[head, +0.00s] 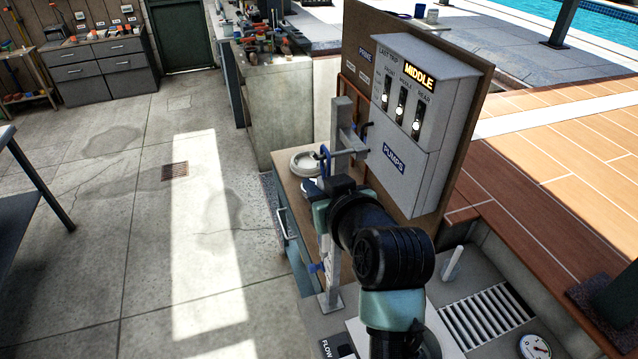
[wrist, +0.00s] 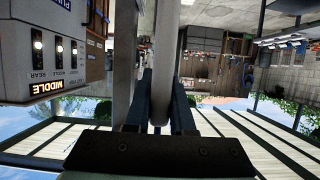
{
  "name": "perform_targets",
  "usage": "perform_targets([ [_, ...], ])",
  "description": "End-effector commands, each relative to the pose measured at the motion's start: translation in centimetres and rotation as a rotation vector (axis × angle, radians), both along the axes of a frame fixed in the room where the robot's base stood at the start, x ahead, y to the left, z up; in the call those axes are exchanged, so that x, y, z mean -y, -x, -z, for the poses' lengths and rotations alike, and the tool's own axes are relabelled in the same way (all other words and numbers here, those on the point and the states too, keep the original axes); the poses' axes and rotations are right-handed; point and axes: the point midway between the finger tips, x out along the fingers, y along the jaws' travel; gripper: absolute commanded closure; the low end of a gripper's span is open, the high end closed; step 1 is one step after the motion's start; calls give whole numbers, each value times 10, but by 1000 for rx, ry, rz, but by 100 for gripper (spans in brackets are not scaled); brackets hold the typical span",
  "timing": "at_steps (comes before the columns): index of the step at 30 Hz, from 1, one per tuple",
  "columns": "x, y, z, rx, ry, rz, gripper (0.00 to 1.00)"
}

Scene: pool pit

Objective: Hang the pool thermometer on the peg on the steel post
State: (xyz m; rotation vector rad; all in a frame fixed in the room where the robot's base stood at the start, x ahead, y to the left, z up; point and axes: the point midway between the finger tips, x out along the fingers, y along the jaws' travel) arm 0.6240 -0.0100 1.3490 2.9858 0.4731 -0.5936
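The grey steel post (head: 344,112) stands upright beside the pump box, with a short horizontal peg (head: 352,151) sticking out. A blue loop (head: 325,158) shows at the peg's left end; I cannot tell whether it is around the peg or only in front of it.
The grey pump box (head: 418,120) on its brown board is just right of the post. A round pale dish (head: 306,163) sits on the wooden top behind my gripper. A drain grate (head: 488,315) and gauge (head: 535,347) are at lower right. Floor at left is open.

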Motion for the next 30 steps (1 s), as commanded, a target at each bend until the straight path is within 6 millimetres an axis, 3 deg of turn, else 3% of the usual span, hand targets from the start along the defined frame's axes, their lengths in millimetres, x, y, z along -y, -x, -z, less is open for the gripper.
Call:
perform_targets([
  [1,0,0,0,1,0,0,71],
  [6,0,0,0,0,0,0,44],
  [19,3,8,-2,2,-1,0,44],
  [30,24,72,-28,6,2,3,44],
])
